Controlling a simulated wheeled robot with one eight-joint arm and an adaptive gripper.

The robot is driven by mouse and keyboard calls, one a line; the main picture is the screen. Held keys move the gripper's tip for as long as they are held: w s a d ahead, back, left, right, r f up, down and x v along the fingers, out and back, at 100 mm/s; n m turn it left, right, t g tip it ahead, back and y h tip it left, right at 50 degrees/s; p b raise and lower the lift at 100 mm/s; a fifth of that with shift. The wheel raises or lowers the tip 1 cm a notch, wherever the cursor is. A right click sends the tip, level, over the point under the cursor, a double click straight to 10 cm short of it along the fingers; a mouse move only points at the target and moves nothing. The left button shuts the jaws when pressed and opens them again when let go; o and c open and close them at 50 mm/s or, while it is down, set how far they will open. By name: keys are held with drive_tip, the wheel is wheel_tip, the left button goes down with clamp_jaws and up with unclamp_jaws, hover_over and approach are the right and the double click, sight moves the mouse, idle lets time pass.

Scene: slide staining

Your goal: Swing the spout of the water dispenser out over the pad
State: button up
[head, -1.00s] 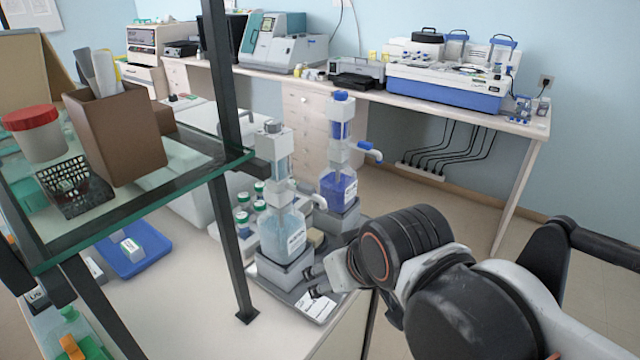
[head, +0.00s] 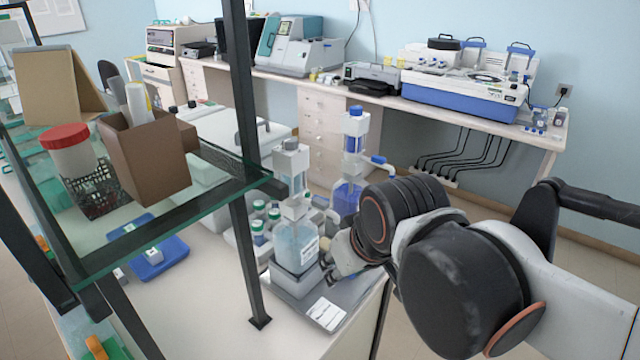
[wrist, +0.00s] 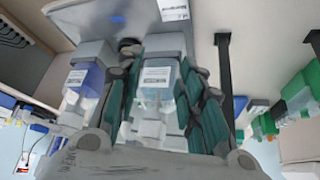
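The water dispenser (head: 295,240), a clear bottle with a pale pump column and grey cap, stands upright on a grey base. In the wrist view the bottle (wrist: 157,85) appears upside down between my gripper's green-padded fingers. My gripper (wrist: 160,95) is open; in the head view its fingers (head: 338,265) are low, just right of the bottle. Whether they touch it I cannot tell. The spout is pale and hard to make out beside the column. A grey tray (head: 352,300) lies under the dispenser with a white labelled card (head: 326,313) at its front. I cannot clearly identify the pad.
A second dispenser with blue liquid (head: 347,197) and a blue-tipped spout (head: 378,160) stands behind. Green-and-white capped bottles (head: 259,228) are to the left. A dark rack post (head: 246,240) and a glass shelf (head: 170,215) stand close on the left.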

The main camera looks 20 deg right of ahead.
drive_tip(key=w+r+n+g+p, duration=0.1)
drive_tip(key=w+r+g+p, duration=0.15)
drive_tip(key=r+p, duration=0.35)
drive_tip(key=w+r+n+g+p, duration=0.1)
drive_tip(key=w+r+n+p, duration=0.15)
drive_tip(key=r+p, duration=0.35)
wheel_tip(320, 180, up, 8)
drive_tip(key=r+n+g+p, duration=0.1)
drive_tip(key=n+g+p, duration=0.15)
drive_tip(key=p, duration=0.65)
hover_over(320, 201)
drive_tip(key=shift+m, duration=0.4)
wheel_tip(320, 201, down, 14)
drive_tip(key=shift+f+b, duration=0.2)
drive_tip(key=shift+b, duration=0.75)
drive_tip(key=shift+c, duration=0.6)
clamp_jaws()
